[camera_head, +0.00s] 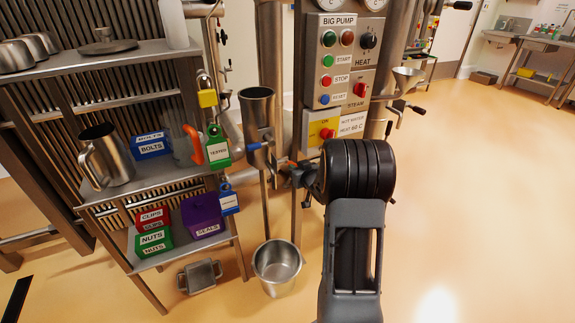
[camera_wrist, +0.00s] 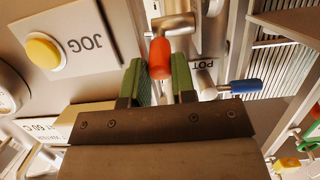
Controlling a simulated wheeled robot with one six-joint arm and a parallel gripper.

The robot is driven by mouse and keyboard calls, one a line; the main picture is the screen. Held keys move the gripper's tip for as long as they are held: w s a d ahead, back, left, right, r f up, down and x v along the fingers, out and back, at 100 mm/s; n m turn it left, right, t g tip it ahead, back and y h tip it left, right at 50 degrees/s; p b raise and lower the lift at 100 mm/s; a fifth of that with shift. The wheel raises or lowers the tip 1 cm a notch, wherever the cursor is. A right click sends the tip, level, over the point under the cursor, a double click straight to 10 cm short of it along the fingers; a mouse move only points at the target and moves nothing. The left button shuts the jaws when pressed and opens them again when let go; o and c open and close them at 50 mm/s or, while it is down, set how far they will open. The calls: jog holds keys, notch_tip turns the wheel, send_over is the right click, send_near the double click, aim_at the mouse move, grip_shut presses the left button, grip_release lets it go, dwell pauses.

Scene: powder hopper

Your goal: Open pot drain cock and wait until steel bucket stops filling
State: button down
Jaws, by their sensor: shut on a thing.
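My gripper (camera_wrist: 161,82) has green-padded fingers closed on a red-orange cock handle (camera_wrist: 160,56), which shows between the fingertips. A second cock handle, blue (camera_wrist: 245,86), sits to the right in the wrist view, beside a pipe with a label reading POT (camera_wrist: 203,80). In the head view the blue handle (camera_head: 254,147) is at the lower part of the steel pot (camera_head: 257,108), and my gripper (camera_head: 292,168) is just right of it. The steel bucket (camera_head: 277,266) stands on the floor below. I cannot tell its fill level or see any stream.
A control panel (camera_head: 345,75) with buttons stands behind my arm. A yellow JOG button (camera_wrist: 43,52) is close by in the wrist view. A shelf rack (camera_head: 160,185) with a jug, padlocks and labelled bins stands left. A metal box (camera_head: 200,276) is on the floor. The floor at right is clear.

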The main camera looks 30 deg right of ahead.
jog(key=c, duration=0.9)
grip_release()
jog(key=shift+c, duration=0.2)
jog(key=p+v, duration=0.2)
jog(key=v, duration=1.2)
jog(key=shift+p, duration=0.35)
jog(key=shift+w, duration=0.1)
jog(key=shift+c, duration=0.2)
